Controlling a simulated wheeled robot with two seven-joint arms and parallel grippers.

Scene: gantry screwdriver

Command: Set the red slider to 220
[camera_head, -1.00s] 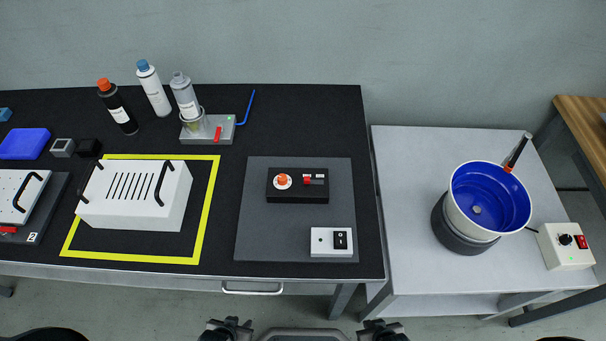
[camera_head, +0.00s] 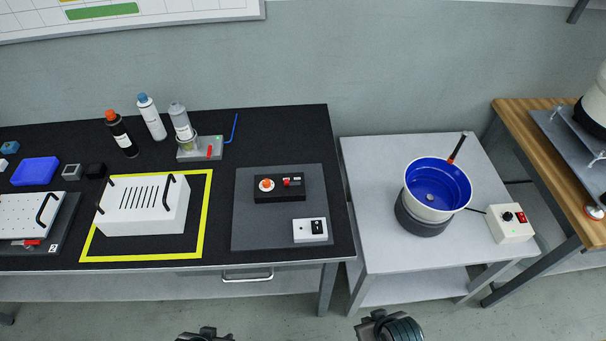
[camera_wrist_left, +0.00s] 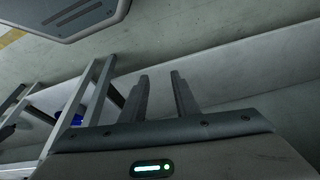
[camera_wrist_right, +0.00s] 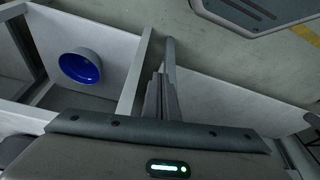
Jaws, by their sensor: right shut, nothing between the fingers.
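A black box (camera_head: 272,193) with an orange-red round knob (camera_head: 266,185) and a small red slider (camera_head: 287,183) lies on the grey mat on the black table. The slider's scale is too small to read. My left gripper (camera_wrist_left: 160,84) shows in the left wrist view, its fingers apart with nothing between them. My right gripper (camera_wrist_right: 159,88) shows in the right wrist view, its fingers together and empty. Both are away from the black box; in the head view only parts of my arms show at the bottom edge.
A white switch box (camera_head: 303,232) sits in front of the black box on the mat (camera_head: 250,222). A white slotted case (camera_head: 150,212) stands to the left, bottles and a stand (camera_head: 188,154) behind. A blue bowl (camera_head: 432,195) is on the grey table to the right.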

